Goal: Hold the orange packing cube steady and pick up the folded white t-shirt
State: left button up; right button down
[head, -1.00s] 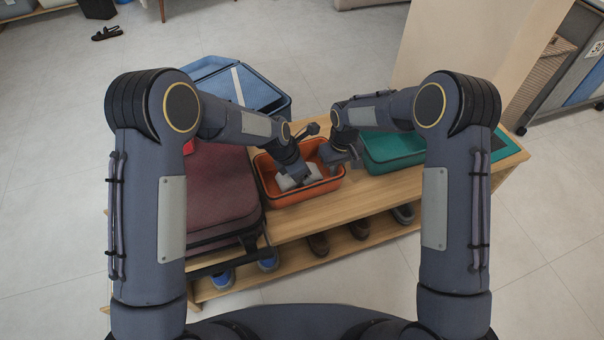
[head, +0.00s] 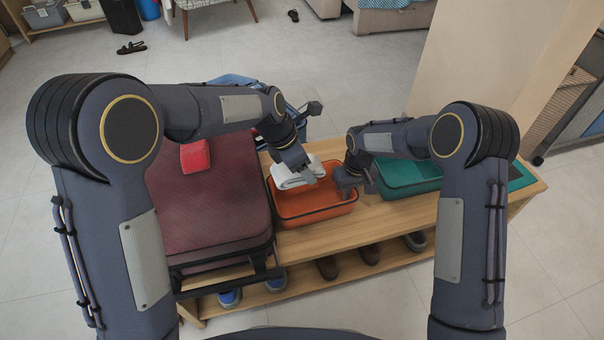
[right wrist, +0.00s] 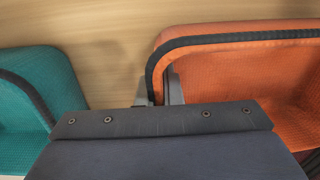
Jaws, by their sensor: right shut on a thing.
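The orange packing cube (head: 318,215) is an open-topped box with a dark rim on the bench. My right gripper (head: 348,188) is shut on its right wall; in the right wrist view the gripper (right wrist: 166,88) has the dark-rimmed corner of the orange cube (right wrist: 235,65) between its fingers. The folded white t-shirt (head: 291,176) shows above the cube, near its back left rim. My left gripper (head: 308,174) is at the t-shirt's right side and seems shut on it, though its fingertips are partly hidden.
A teal packing cube (head: 410,180) stands to the right, and also shows in the right wrist view (right wrist: 45,85). A maroon suitcase (head: 210,215) with a red item (head: 195,155) on it is at left. Shoes (head: 328,267) sit on the bench's lower shelf.

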jog(key=shift+f, duration=0.1)
jog(key=c, duration=1.5)
grip_release()
jog(key=shift+r, duration=0.2)
notch_tip(320, 180, up, 12)
jog(key=shift+d+f, duration=0.15)
jog(key=shift+d, duration=0.15)
jog(key=shift+w, duration=0.1)
